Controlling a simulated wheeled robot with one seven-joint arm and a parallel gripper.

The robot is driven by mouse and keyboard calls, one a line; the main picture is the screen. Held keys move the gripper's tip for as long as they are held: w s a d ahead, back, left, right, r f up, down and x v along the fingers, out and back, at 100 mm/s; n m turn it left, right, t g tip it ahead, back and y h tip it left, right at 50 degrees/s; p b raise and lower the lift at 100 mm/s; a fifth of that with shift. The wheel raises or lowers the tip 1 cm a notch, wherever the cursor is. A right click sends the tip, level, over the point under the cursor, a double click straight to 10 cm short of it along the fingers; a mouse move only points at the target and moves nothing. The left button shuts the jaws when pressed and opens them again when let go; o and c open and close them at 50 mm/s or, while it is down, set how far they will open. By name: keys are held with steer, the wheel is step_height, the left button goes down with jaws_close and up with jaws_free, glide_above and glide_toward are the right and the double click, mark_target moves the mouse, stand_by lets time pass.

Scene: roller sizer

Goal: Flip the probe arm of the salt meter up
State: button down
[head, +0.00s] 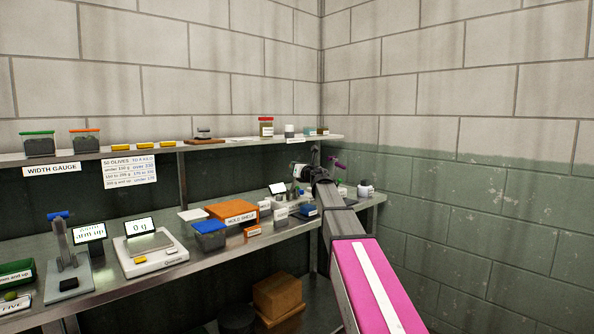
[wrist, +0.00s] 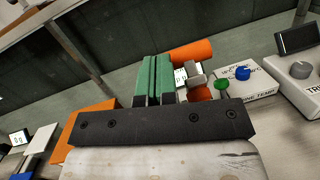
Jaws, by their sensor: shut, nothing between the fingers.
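My gripper (wrist: 153,66) shows in the wrist view as two green-padded fingers pressed together, with nothing between them. Just right of the fingers is an orange cylinder (wrist: 193,51), with a grey block (wrist: 197,76) and a smaller orange part (wrist: 200,94) below it. These may belong to the salt meter and its probe arm, but I cannot tell for certain. The fingers and the dark gripper body hide part of this area. I cannot tell whether the fingers touch the cylinder. In the head view my arm covers the right part of the bench, and the fingers are not clear.
Right of the fingers stands a white box (wrist: 246,87) with green and blue knobs, then a box with a grey knob (wrist: 301,70). An orange board (wrist: 88,128) lies left. The shelf (head: 240,141) runs above the bench. A scale (head: 148,252) stands front left.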

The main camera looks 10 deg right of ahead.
steer(key=shift+w+a+r+g+h, duration=0.3)
steer(key=shift+w+a+g, duration=0.2)
steer(key=shift+w+g, duration=0.15)
steer(key=shift+w+a+r+g+h, duration=0.2)
steer(key=shift+w+a+g+h, duration=0.1)
steer(key=shift+w+a+g, duration=0.3)
steer(key=shift+w+r, duration=0.1)
steer(key=shift+w, duration=0.1)
steer(key=shift+d+r, duration=0.1)
